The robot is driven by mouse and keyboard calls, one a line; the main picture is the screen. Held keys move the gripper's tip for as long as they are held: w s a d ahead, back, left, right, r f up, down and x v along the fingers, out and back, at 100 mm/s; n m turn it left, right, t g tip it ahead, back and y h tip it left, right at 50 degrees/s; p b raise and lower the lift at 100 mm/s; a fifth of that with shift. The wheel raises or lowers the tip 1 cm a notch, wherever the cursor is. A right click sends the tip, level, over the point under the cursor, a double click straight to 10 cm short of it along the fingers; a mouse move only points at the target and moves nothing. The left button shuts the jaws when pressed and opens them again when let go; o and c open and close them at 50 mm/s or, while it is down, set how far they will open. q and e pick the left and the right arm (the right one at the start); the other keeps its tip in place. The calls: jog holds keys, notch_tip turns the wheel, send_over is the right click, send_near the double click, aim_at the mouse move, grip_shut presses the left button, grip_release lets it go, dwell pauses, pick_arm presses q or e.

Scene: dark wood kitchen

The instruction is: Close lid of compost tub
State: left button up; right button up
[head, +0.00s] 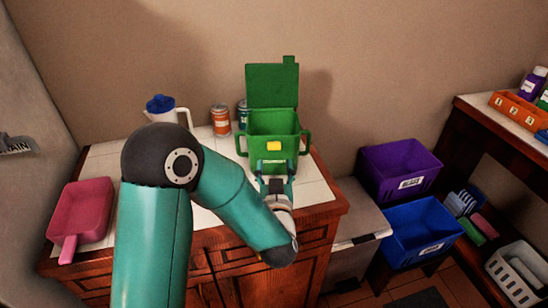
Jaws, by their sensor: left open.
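The green compost tub (273,148) stands on the white tiled counter near its right end. Its green lid (272,86) is raised upright at the back, so the tub is open. A yellow patch (273,146) marks its front, and handles stick out at both sides. My left gripper (275,172) is open at the lower front of the tub, with its fingers spread upward. I cannot tell whether it touches the tub. The inside bottom of the tub is hidden. My right gripper is out of view.
A white jug with a blue top (165,110) and an orange can (220,120) stand left of the tub. A pink dustpan-like scoop (82,210) lies at the counter's left. Purple (398,167) and blue (421,229) bins stand to the right. The wall is close behind the tub.

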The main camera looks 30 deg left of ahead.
pick_arm(q)
jog(key=v, duration=0.6)
jog(key=shift+s, duration=0.15)
jog(key=shift+d, duration=0.1)
